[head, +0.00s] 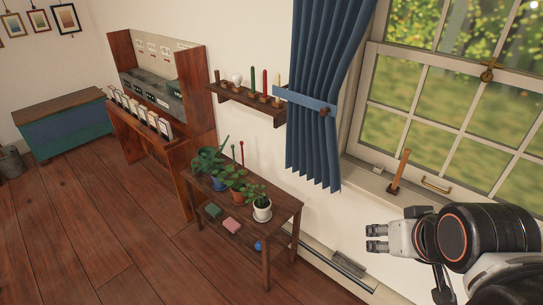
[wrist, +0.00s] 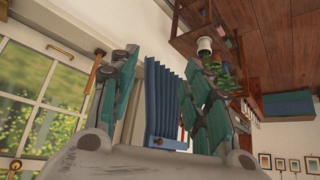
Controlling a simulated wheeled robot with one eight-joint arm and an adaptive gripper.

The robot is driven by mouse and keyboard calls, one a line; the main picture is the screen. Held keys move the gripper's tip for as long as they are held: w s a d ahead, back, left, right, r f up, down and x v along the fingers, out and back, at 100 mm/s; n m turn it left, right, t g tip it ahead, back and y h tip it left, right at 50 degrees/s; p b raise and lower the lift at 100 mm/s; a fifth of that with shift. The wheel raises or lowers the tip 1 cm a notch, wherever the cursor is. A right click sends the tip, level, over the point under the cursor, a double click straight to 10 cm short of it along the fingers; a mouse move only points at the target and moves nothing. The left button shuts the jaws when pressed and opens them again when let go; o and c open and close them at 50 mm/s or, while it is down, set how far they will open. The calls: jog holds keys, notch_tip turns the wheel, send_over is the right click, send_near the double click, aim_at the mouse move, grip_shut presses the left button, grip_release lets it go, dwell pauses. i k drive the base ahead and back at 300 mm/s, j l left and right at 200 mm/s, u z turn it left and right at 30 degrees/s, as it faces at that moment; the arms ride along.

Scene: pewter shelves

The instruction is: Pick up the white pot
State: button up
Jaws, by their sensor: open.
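The white pot (head: 262,212) holds a green plant and stands on a white saucer at the near end of a dark wooden plant table (head: 284,207). In the upside-down wrist view the white pot (wrist: 204,45) appears at upper right, beyond the fingers. My gripper (head: 376,238) is right of the table in the head view, in front of the window wall, clearly apart from the pot. Its fingers are spread and empty, and they also show in the wrist view (wrist: 162,68).
A blue pot (head: 217,183) and a terracotta pot (head: 238,196) with plants stand close beside the white pot. A wall shelf (head: 240,96) with candles and a blue curtain (head: 320,100) are behind. A wooden desk (head: 175,150) stands farther left. Open floor (head: 120,240) lies in front.

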aim_at(262, 214)
jog(key=i+j+z, duration=0.15)
jog(key=j+z, duration=0.2)
jog(key=j, duration=0.25)
jog(key=i+j+z, duration=0.1)
jog(key=j+z, duration=0.3)
jog(key=j, duration=0.2)
jog(key=j+z, duration=0.35)
jog(key=j, duration=0.25)
